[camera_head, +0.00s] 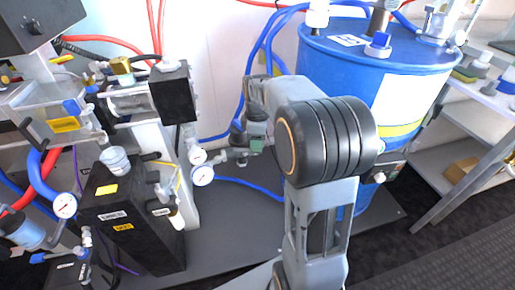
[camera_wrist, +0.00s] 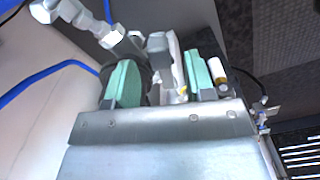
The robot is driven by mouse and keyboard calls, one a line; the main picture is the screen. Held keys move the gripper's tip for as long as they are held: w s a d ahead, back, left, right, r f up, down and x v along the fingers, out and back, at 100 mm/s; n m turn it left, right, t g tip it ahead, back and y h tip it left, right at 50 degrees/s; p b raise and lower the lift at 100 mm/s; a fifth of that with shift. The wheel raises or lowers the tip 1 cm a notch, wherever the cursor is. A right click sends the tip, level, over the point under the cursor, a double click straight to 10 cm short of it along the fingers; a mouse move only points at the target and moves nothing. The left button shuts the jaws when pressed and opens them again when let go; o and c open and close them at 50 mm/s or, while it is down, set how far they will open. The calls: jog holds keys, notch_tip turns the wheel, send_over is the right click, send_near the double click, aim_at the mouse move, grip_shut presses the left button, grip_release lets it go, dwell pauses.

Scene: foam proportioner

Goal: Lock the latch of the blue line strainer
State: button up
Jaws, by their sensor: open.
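My gripper (camera_head: 256,132) is in front of the left side of the blue drum, at the end of my arm. In the wrist view its two green finger pads (camera_wrist: 123,82) (camera_wrist: 196,76) are apart. A pale lever-like part (camera_wrist: 163,52), probably the strainer's latch, stands between the pads, in front of a dark round body (camera_wrist: 143,62). Whether the pads touch it cannot be told. Pale metal fittings (camera_wrist: 75,12) run from this body to the upper left. In the head view the small line fitting (camera_head: 238,155) shows just below my gripper; my arm hides much around it.
The blue drum (camera_head: 335,65) stands behind my arm. A black tank (camera_head: 130,215), gauges (camera_head: 202,176) and valve piping are on the left. Blue hoses (camera_head: 250,185) cross behind my gripper. A white-capped cylinder (camera_wrist: 215,75) is right of the pads. Shelving (camera_head: 465,150) stands at right.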

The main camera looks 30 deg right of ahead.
jog(key=shift+f, duration=1.15)
grip_shut()
